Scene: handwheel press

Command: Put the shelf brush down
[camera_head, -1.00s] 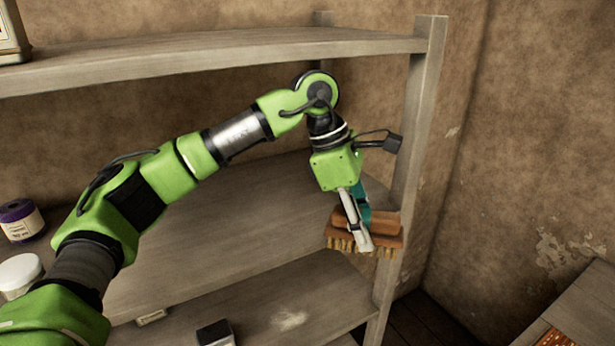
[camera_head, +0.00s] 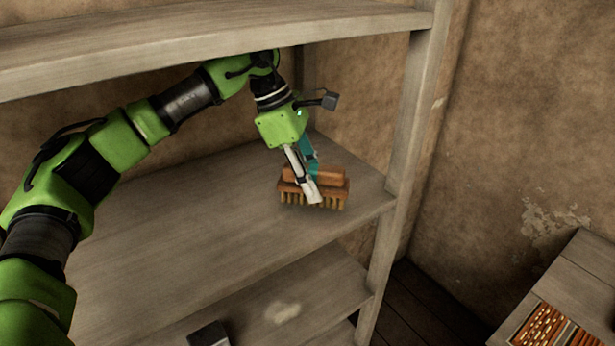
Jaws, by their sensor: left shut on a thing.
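The shelf brush (camera_head: 335,187) has a reddish-brown wooden back and pale tan bristles that point down. It is over the right end of the middle shelf board (camera_head: 200,235), near the right post. My left gripper (camera_head: 312,187) is shut on the brush's back from above, one pale finger in front and a teal one behind. The bristles are at or just above the board; I cannot tell whether they touch it. My right gripper is not in view.
The upper shelf board (camera_head: 220,42) hangs close above my left arm. The right post (camera_head: 405,150) stands beside the brush. A dark block (camera_head: 209,335) sits on the lower shelf (camera_head: 300,290). A table (camera_head: 585,275) with a tray of reddish pieces is at lower right. The middle board left of the brush is clear.

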